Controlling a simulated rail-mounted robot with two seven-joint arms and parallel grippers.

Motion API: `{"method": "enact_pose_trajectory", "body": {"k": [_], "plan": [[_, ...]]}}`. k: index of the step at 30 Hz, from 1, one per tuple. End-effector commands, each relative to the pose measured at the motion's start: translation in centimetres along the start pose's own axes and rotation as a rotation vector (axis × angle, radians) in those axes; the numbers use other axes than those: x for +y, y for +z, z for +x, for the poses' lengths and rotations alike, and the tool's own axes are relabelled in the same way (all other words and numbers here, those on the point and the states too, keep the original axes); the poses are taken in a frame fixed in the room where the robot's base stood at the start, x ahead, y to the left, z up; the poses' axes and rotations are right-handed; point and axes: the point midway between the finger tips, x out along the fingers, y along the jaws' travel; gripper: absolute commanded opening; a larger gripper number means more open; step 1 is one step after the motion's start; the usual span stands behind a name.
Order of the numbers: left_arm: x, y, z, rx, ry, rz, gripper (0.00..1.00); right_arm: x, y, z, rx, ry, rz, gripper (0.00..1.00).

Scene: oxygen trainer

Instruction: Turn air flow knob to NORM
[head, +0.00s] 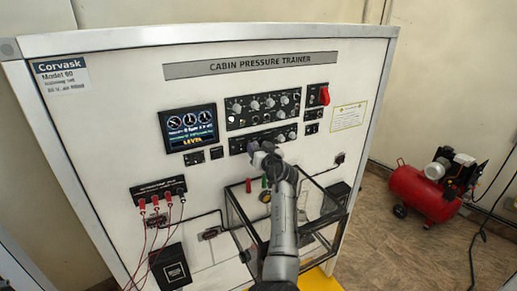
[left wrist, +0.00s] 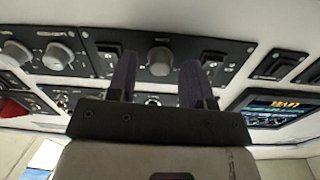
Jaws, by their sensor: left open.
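The air flow knob cannot be told by its label, as the lettering is too small to read. The lower control panel (head: 240,146) has two grey knobs at its right end; its middle is partly hidden by my left gripper (head: 262,150). In the left wrist view, the panel appears upside down. My left gripper (left wrist: 157,80) is open, with two dark fingers pointing at the panel. A round grey knob (left wrist: 160,61) shows between the fingers; whether they touch it cannot be told. Two more grey knobs (left wrist: 58,56) show to the left. My right gripper is not in view.
Above is another knob panel (head: 262,108), with a gauge screen (head: 189,127) to its left and a red switch handle (head: 324,96) to its right. A clear box (head: 300,215) stands below, beside my arm. Red leads (head: 155,225) hang at left. A red compressor (head: 420,190) stands on the floor.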

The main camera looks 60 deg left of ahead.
Motion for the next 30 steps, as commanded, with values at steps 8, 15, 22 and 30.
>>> {"method": "enact_pose_trajectory", "body": {"k": [8, 15, 22, 30], "plan": [[-0.01, -0.01, -0.02, 0.000, 0.000, 0.000, 0.30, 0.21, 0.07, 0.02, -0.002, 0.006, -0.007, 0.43], [-0.01, -0.01, -0.03, 0.000, 0.000, 0.000, 0.07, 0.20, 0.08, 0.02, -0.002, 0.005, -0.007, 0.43], [-0.01, 0.00, -0.03, 0.000, 0.000, 0.005, 0.00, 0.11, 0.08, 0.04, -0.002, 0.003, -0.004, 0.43], [-0.03, 0.08, -0.01, -0.002, 0.000, 0.106, 0.00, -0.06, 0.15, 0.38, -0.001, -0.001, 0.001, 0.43]]}}
